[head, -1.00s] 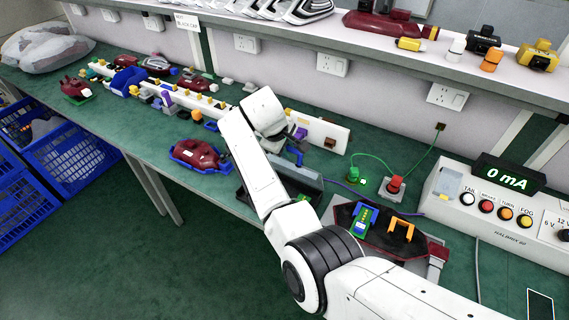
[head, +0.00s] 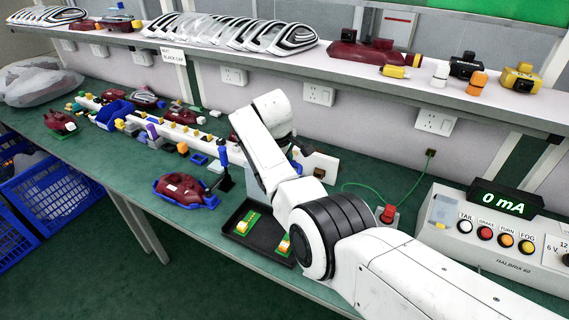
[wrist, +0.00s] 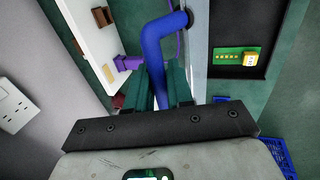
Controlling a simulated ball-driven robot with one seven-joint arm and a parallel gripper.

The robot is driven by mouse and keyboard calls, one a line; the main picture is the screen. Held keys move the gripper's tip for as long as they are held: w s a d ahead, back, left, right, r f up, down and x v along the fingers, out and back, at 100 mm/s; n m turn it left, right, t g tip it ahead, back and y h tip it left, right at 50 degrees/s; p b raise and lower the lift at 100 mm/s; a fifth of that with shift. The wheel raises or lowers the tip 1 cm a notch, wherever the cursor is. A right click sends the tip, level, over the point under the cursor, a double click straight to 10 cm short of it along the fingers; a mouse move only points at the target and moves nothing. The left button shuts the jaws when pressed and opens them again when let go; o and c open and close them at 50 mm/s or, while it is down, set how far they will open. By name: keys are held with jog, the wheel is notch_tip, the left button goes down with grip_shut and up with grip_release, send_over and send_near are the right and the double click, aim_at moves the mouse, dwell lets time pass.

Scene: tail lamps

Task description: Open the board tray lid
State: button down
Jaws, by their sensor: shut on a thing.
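The board tray (head: 238,240) is a dark shallow box on the green bench, left of my arm, with green and yellow boards inside. Its grey lid (head: 263,192) stands steeply raised at the tray's back, partly hidden by my arm. In the wrist view the tray (wrist: 228,90) is uncovered and the lid (wrist: 198,60) shows nearly edge-on beside it. A bent blue handle (wrist: 157,45) rises between the dark green fingers of my gripper (wrist: 162,88), which is shut on it.
A blue upright piece with a black base (head: 224,160) stands left of the lid. A red lamp in a blue holder (head: 185,190) lies left of the tray. A white rack (wrist: 92,40) is close beside the gripper. The test box (head: 490,235) is at right.

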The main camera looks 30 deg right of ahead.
jog(key=c, duration=1.2)
grip_release()
jog(key=shift+o, duration=0.2)
jog(key=v, duration=1.1)
jog(key=shift+w, duration=0.1)
